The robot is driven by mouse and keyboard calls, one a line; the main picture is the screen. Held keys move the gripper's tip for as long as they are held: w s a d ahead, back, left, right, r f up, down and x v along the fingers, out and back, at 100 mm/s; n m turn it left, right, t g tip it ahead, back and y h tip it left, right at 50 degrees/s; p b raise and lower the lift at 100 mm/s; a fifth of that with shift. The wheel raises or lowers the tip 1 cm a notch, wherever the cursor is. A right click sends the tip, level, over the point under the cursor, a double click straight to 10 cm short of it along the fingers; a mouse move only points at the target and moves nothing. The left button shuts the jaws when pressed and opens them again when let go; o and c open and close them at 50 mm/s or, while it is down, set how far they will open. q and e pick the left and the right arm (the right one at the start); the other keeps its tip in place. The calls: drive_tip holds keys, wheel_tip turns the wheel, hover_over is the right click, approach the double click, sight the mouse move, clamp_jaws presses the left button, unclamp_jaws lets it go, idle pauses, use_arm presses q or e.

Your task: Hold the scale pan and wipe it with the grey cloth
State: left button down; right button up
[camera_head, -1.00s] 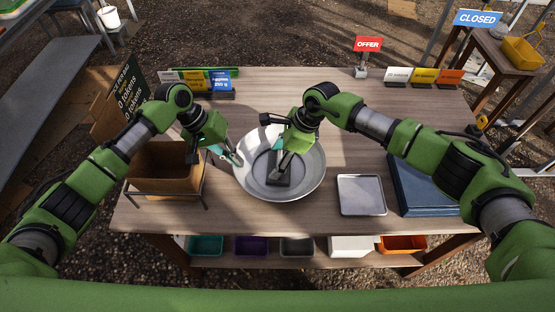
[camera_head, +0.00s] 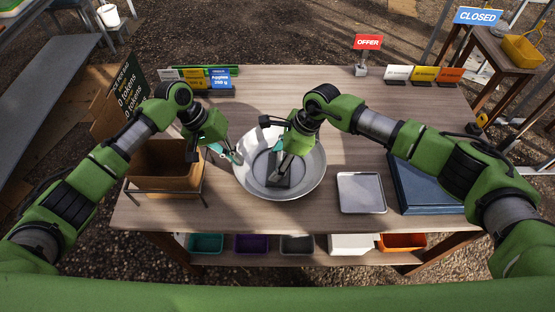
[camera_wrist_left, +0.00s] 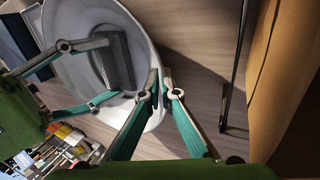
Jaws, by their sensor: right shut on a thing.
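The scale pan (camera_head: 311,179) is a round, shallow metal dish on the wooden table. My left gripper (camera_head: 237,158) is at its left rim; in the left wrist view its fingertips (camera_wrist_left: 161,75) are close together with the pan's rim (camera_wrist_left: 158,112) between them. My right gripper (camera_head: 281,172) is inside the pan, shut on the grey cloth (camera_head: 274,183), which lies against the pan floor. The cloth also shows as a dark grey strip in the left wrist view (camera_wrist_left: 118,62), beside my right gripper's fingers. The fingers hide part of the cloth.
A cardboard box (camera_head: 165,184) in a wire stand is close left of the pan. A metal tray (camera_head: 361,193) and a blue flat case (camera_head: 425,190) lie to the right. Small signs stand along the back edge. The table behind the pan is clear.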

drive_tip(key=shift+w+f, duration=0.15)
drive_tip(key=shift+w, duration=0.55)
drive_tip(key=shift+d, duration=0.1)
drive_tip(key=shift+s, duration=0.9)
drive_tip(key=shift+w, duration=0.15)
drive_tip(key=shift+w+r, duration=0.25)
drive_tip(key=shift+w, duration=0.6)
